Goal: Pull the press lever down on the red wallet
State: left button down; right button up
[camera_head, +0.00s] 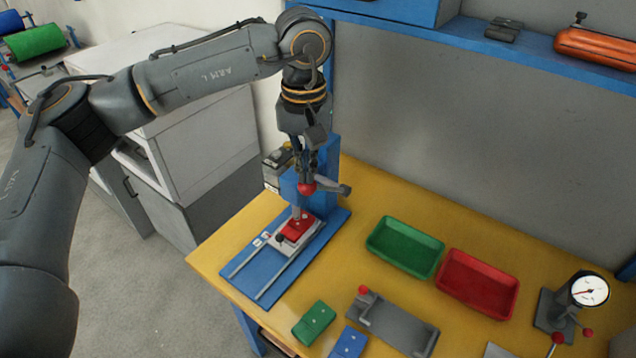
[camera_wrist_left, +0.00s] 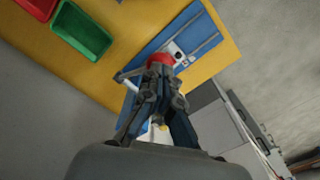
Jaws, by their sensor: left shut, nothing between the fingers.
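The press is a blue stand (camera_head: 329,158) on a blue base plate (camera_head: 262,276) at the table's left end. The red wallet (camera_head: 296,228) lies flat on the press slide, under the press head. The lever's red knob (camera_head: 307,188) is just below the fingertips of my left gripper (camera_head: 305,172). The gripper points down and its fingers are shut and empty. In the left wrist view the red knob (camera_wrist_left: 158,59) shows just beyond the closed fingertips (camera_wrist_left: 160,73); I cannot tell whether they touch it. My right gripper is in neither view.
A green tray (camera_head: 405,247) and a red tray (camera_head: 477,283) stand right of the press. A green wallet (camera_head: 314,323), a blue wallet (camera_head: 349,343), a grey fixture (camera_head: 397,324) and a dial gauge (camera_head: 589,290) are nearer the front. A blue shelf (camera_head: 480,38) runs above.

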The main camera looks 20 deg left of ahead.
aim_at(302, 186)
pick_arm(q)
jog(key=shift+s+a+f+b, duration=0.1)
jog(key=shift+s+f+b, duration=0.1)
jog(key=shift+f+b, duration=0.25)
jog(key=shift+s+f+b, duration=0.15)
jog(key=shift+f+b, duration=0.05)
jog(key=shift+f, duration=0.35)
jog(key=shift+f+b, duration=0.3)
jog(key=shift+s+a+f+b, duration=0.15)
jog(key=shift+s+f+b, duration=0.1)
jog(key=shift+f+b, duration=0.25)
jog(key=b, duration=0.1)
jog(key=s+f, duration=0.1)
jog(key=f+b, duration=0.1)
jog(key=shift+s+a+f+b, duration=0.15)
jog(key=shift+s+a+b, duration=0.05)
jog(key=shift+a+b, duration=0.1)
